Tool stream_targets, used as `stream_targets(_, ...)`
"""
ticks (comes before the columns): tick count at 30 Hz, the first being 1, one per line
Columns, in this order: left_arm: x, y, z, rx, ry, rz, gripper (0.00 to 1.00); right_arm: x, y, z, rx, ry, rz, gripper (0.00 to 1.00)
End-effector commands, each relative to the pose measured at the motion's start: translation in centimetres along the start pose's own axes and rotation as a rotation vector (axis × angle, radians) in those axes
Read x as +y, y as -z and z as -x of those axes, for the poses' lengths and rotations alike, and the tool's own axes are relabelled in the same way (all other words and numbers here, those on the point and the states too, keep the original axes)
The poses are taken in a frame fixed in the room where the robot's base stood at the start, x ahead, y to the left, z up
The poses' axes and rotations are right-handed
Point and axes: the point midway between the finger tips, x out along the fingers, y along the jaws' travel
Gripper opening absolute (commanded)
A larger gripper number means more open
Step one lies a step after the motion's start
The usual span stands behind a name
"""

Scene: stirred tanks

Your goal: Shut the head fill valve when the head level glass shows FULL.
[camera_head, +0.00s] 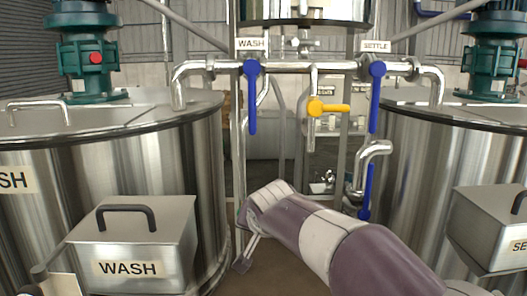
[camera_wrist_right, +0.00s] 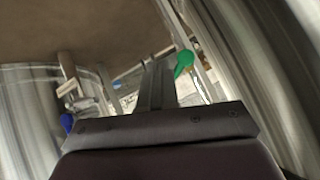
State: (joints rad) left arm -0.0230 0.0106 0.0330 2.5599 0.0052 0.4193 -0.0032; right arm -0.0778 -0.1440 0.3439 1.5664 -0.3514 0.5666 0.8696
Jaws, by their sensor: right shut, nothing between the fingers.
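Part of a steel tank (camera_head: 300,14) shows at the top middle of the head view. No level glass marked FULL can be made out, nor any valve labelled head fill. Blue handles hang down under the WASH (camera_head: 252,100) and SETTLE (camera_head: 376,100) signs. A yellow handle (camera_head: 330,107) lies level on the pipe between them. My right gripper (camera_head: 243,264) is low between the tanks, apart from these handles. In the right wrist view its fingers (camera_wrist_right: 158,85) are shut and empty, with a green handle (camera_wrist_right: 184,63) beyond. My left gripper is out of view.
Large steel tanks stand at left (camera_head: 150,165) and right (camera_head: 425,160). A WASH box (camera_head: 175,235) with a black grip juts out at front left; a similar box (camera_head: 490,225) is at right. Pipes and frame posts cross the gap between the tanks.

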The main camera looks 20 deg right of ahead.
Motion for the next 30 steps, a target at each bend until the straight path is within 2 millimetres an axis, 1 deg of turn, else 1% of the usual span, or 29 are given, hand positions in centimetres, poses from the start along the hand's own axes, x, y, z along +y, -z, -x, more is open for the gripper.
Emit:
stream_targets(1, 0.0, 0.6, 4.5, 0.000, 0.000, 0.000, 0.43, -1.5, 1.8, 1.9, -0.008, -0.083, 0.165, 0.00)
stream_targets(3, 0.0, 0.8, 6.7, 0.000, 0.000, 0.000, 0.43, -2.1, 2.7, 2.5, 0.024, -0.199, 0.384, 0.00)
stream_targets(6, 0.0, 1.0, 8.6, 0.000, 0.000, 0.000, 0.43, -3.3, 4.3, 3.2, 0.100, -0.312, 0.607, 0.00)
stream_targets(9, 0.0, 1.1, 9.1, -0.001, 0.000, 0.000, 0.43, -4.3, 5.2, 3.6, 0.161, -0.367, 0.718, 0.00)
stream_targets(12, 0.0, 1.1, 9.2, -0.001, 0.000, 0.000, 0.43, -4.3, 5.5, 3.0, 0.179, -0.382, 0.748, 0.00)
stream_targets(14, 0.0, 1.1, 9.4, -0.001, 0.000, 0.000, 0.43, -3.9, 5.8, 2.2, 0.179, -0.385, 0.746, 0.00)
stream_targets(24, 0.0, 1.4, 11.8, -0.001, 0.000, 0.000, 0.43, -2.2, 7.7, -3.5, 0.177, -0.380, 0.744, 0.00)
stream_targets(27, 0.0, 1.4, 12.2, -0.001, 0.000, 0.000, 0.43, -1.9, 8.0, -4.7, 0.179, -0.380, 0.743, 0.00)
stream_targets(30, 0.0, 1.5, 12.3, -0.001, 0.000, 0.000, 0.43, -1.7, 8.1, -5.4, 0.179, -0.379, 0.744, 0.00)
